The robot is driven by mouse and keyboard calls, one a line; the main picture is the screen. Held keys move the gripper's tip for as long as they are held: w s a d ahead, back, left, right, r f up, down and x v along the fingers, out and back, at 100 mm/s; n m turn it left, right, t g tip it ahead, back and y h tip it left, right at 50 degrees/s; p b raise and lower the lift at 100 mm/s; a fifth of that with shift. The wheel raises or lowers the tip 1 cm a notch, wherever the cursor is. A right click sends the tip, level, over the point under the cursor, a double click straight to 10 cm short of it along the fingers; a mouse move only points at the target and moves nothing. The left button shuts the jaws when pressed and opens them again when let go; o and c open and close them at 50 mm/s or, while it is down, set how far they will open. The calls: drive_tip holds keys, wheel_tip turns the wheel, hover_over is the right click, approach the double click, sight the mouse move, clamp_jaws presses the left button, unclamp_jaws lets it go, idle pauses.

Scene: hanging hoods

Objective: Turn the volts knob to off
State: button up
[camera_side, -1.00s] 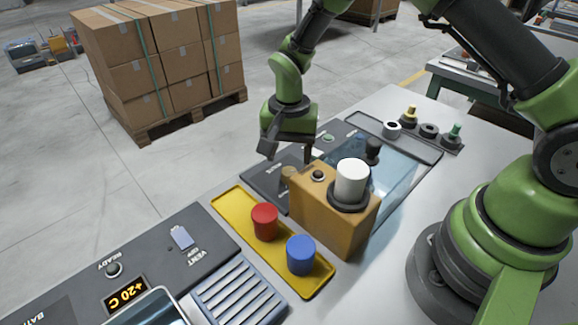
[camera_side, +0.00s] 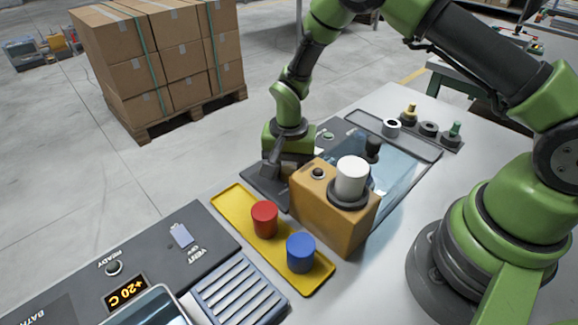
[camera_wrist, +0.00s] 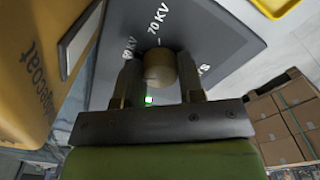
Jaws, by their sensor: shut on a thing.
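The volts knob is a round tan-brown knob (camera_wrist: 159,66) on a dark panel (camera_wrist: 225,40) in the wrist view. Labels reading 60 KV and 70 KV are printed around it, and the visible end of another word, "TS", is to its right. A small green light (camera_wrist: 149,100) glows below the knob. My gripper (camera_wrist: 160,80) has one finger on each side of the knob and is shut on it. In the side view my gripper (camera_side: 283,166) is low over the dark panel (camera_side: 255,180), and the knob is hidden there. I see no "off" mark.
A tan box (camera_side: 315,214) with a white cylinder (camera_side: 351,180) on top stands close beside my gripper. A yellow tray (camera_side: 229,203) holds a red cup (camera_side: 265,219) and a blue cup (camera_side: 300,253). Stacked cartons (camera_side: 160,60) stand on the floor beyond.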

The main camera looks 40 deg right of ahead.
sight(289, 169)
drive_tip(key=shift+n, duration=0.7)
drive_tip(key=o, duration=0.9)
wheel_tip(289, 169, up, 10)
wheel_tip(289, 169, down, 10)
drive_tip(key=shift+r, duration=0.2)
